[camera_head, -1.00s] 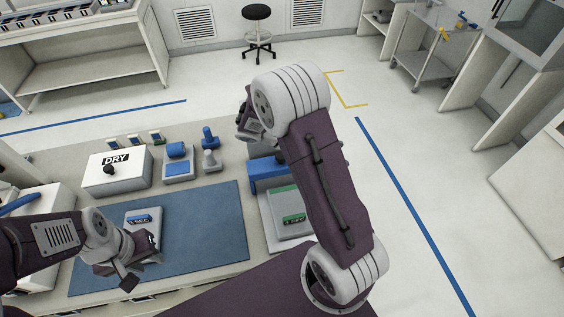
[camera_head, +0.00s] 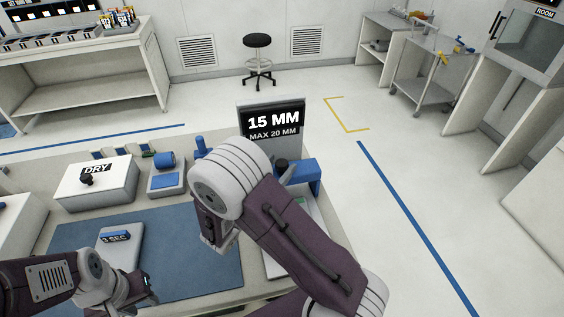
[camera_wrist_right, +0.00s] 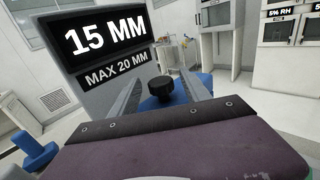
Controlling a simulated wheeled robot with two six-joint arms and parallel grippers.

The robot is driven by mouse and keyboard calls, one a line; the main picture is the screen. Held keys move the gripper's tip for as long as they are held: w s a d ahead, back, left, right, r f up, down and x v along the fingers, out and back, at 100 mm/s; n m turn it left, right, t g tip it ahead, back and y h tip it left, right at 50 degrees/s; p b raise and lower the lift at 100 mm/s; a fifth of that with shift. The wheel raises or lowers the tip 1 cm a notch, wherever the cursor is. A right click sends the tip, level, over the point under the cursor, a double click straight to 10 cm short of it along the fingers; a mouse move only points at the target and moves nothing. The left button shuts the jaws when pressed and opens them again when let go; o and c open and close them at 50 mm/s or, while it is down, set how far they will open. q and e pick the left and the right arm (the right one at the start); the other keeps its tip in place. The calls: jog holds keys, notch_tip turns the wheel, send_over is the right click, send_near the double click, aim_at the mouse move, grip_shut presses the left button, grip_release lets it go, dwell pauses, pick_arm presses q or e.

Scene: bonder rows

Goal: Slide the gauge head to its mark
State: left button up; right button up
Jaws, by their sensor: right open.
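The gauge has a grey upright panel with a black display (camera_head: 272,122) reading "15 MM" and "MAX 20 MM"; the display (camera_wrist_right: 105,45) also shows in the right wrist view. The blue gauge head (camera_head: 304,174) is in front of it, with a black knob (camera_head: 281,164). My right gripper (camera_wrist_right: 161,92) is open. Its fingers lie on either side of the black knob (camera_wrist_right: 160,87) in the picture; contact cannot be told. My right arm hides part of the gauge in the head view. My left gripper (camera_head: 142,287) is low at left, its jaws unclear. No mark is visible.
A white "DRY" box (camera_head: 97,184), a blue-topped fixture (camera_head: 166,183) and a "3 SEC" block (camera_head: 119,244) stand on the bench left of my right arm. A blue mat (camera_head: 190,262) covers the front. Open floor lies right of the bench.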

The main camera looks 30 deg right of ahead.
jog(key=shift+x, duration=1)
grip_shut()
jog(key=shift+w, duration=0.1)
dwell(0.6)
